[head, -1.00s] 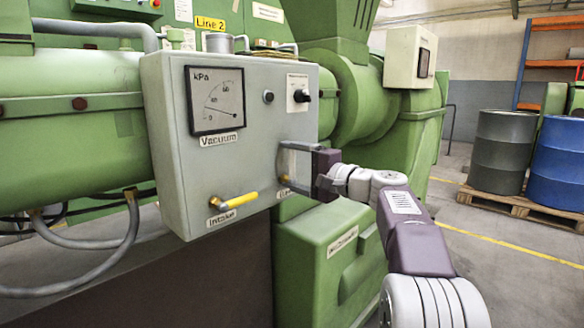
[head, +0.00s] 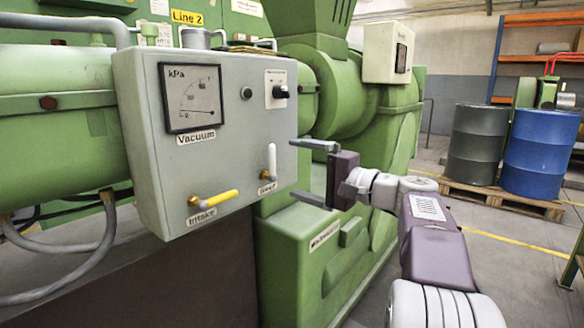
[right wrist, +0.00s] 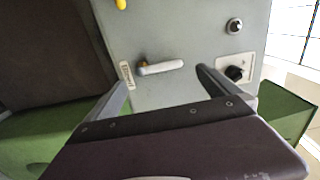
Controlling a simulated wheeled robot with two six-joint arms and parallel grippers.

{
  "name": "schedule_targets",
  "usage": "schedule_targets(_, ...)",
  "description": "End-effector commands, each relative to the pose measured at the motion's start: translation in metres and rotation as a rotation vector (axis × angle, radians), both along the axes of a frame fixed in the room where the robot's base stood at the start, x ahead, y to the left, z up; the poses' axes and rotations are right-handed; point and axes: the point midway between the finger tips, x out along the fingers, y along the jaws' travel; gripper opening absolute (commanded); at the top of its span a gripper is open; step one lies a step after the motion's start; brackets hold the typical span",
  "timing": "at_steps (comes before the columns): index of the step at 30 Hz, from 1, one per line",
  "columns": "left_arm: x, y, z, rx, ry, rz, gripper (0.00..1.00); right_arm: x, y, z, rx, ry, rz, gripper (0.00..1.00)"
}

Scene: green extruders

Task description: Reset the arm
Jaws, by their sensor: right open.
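My right gripper (head: 315,173) is open and empty, to the right of the grey control box (head: 150,170) and apart from it. In the right wrist view its two fingers (right wrist: 160,90) spread before the panel. A white-handled valve (head: 271,163) on the box's lower right has its handle pointing up; it also shows between the fingers in the right wrist view (right wrist: 162,67). A yellow-handled valve (head: 215,199), labelled Intake, has its handle pointing right. The Vacuum gauge (head: 193,97) is at the panel's upper left. My left gripper is not in view.
A black knob (head: 280,91) sits at the panel's upper right. Green machinery (head: 330,240) stands behind and below the box. A grey drum (head: 477,145) and a blue drum (head: 538,153) stand on a pallet at the right. The floor before them is clear.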

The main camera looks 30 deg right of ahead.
Motion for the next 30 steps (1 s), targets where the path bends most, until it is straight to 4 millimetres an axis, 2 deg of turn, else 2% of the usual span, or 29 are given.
schedule_targets(11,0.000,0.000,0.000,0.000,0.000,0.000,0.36,0.000,0.000,0.000,0.000,0.000,0.000,1.00)
schedule_targets(14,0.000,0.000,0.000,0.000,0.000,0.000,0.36,0.004,0.005,-0.015,-0.004,0.039,0.004,1.00)
schedule_targets(17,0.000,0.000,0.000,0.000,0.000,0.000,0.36,0.013,0.026,-0.070,-0.036,0.184,0.030,1.00)
schedule_targets(20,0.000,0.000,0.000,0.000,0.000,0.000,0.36,0.010,0.060,-0.156,-0.129,0.402,0.082,1.00)
schedule_targets(21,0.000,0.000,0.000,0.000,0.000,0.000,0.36,0.003,0.074,-0.191,-0.184,0.488,0.109,1.00)
schedule_targets(24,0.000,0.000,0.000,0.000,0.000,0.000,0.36,-0.028,0.106,-0.270,-0.356,0.677,0.196,1.00)
schedule_targets(27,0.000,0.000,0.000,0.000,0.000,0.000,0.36,-0.068,0.126,-0.334,-0.557,0.812,0.300,1.00)
schedule_targets(30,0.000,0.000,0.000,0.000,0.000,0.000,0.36,-0.109,0.138,-0.381,-0.774,0.892,0.420,1.00)
